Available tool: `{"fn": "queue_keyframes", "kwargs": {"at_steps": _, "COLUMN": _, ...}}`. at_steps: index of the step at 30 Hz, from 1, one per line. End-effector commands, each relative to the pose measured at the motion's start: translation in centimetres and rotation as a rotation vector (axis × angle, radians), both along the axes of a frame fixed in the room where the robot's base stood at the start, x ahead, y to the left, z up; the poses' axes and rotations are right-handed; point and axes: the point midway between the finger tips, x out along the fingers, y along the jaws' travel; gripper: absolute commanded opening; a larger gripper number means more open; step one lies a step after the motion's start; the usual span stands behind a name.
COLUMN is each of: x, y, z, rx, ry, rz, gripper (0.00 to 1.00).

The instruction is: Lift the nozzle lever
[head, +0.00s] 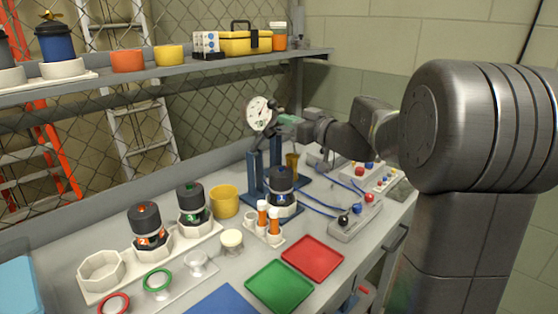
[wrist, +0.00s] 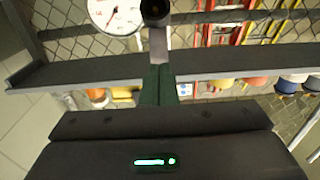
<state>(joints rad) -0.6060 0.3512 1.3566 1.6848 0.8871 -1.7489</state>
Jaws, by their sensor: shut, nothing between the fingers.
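My gripper (head: 286,119) is shut and empty beside the round white gauge (head: 260,113) on top of the blue test stand (head: 276,165). In the wrist view its green fingers (wrist: 158,75) are together. A grey bar (wrist: 159,52) with a dark round end (wrist: 154,10) shows just beyond the fingertips; it looks like the nozzle lever, but I cannot tell if the fingers touch it. The gauge also shows in the wrist view (wrist: 116,14), left of the dark end. A dark thruster (head: 282,184) sits low in the stand.
A shelf (head: 200,67) with cups and a yellow toolbox (head: 245,42) runs behind the stand. Two thrusters (head: 148,228) (head: 191,203) stand in a white rack at left. A control box (head: 355,218) with a black knob stands front right. Red and green trays (head: 312,258) (head: 279,287) lie in front.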

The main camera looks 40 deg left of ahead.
Motion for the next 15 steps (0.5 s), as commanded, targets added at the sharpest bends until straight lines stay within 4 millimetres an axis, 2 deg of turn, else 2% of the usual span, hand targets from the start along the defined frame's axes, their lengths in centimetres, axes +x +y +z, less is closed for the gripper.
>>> {"fn": "queue_keyframes", "kwargs": {"at_steps": 5, "x": 0.1, "y": 0.8, "z": 0.6, "rx": 0.000, "ry": -0.001, "rz": 0.000, "gripper": 0.00}}
{"fn": "queue_keyframes", "kwargs": {"at_steps": 12, "x": 0.3, "y": 3.4, "z": 2.2, "rx": 0.000, "ry": -0.001, "rz": 0.001, "gripper": 0.00}}
{"fn": "queue_keyframes", "kwargs": {"at_steps": 15, "x": 0.3, "y": 3.9, "z": 2.5, "rx": 0.000, "ry": -0.001, "rz": 0.000, "gripper": 0.00}}
